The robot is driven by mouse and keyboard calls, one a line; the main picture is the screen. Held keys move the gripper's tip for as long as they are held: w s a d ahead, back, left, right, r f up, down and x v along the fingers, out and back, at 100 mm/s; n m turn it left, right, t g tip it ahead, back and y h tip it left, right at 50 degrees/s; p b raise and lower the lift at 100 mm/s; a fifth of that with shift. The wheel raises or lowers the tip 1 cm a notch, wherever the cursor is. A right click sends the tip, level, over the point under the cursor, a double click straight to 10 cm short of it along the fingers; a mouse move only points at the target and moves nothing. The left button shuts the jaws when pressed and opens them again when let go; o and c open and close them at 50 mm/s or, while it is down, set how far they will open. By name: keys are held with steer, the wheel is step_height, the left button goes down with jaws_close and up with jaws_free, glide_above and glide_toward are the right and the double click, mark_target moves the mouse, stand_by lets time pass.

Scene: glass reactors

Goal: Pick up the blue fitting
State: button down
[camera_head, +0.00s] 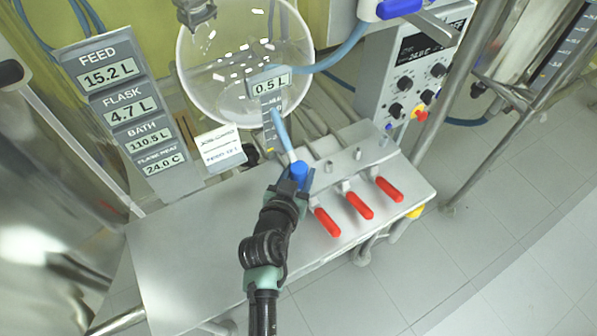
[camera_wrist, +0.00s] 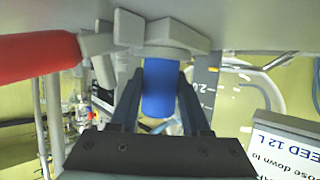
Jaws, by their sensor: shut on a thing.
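The blue fitting (camera_head: 299,171) is a short blue cylinder at the end of a light blue hose, at the back of the grey metal bench (camera_head: 190,250). In the wrist view the blue fitting (camera_wrist: 158,95) sits between my fingers, against a grey round mount. My gripper (camera_head: 296,180) is shut on it; in the wrist view my gripper (camera_wrist: 158,98) has one dark finger on each side. I cannot tell whether the fitting is still seated in the mount.
Several red-handled valves (camera_head: 359,205) stand on the bench just right of my gripper; one red handle (camera_wrist: 38,54) is close in the wrist view. A round glass vessel (camera_head: 225,95) hangs behind. A control box (camera_head: 415,75) is at the back right. The bench's left part is clear.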

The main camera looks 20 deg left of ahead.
mark_target(299, 166)
step_height(299, 166, up, 9)
steer(key=shift+f+p, duration=0.1)
steer(key=shift+p, duration=0.65)
steer(key=shift+r+p, duration=0.6)
steer(key=shift+p, duration=0.15)
steer(key=shift+f+p, duration=0.25)
steer(key=shift+p, duration=0.05)
steer(key=shift+r+p, duration=1.55)
steer(key=shift+r, duration=0.3)
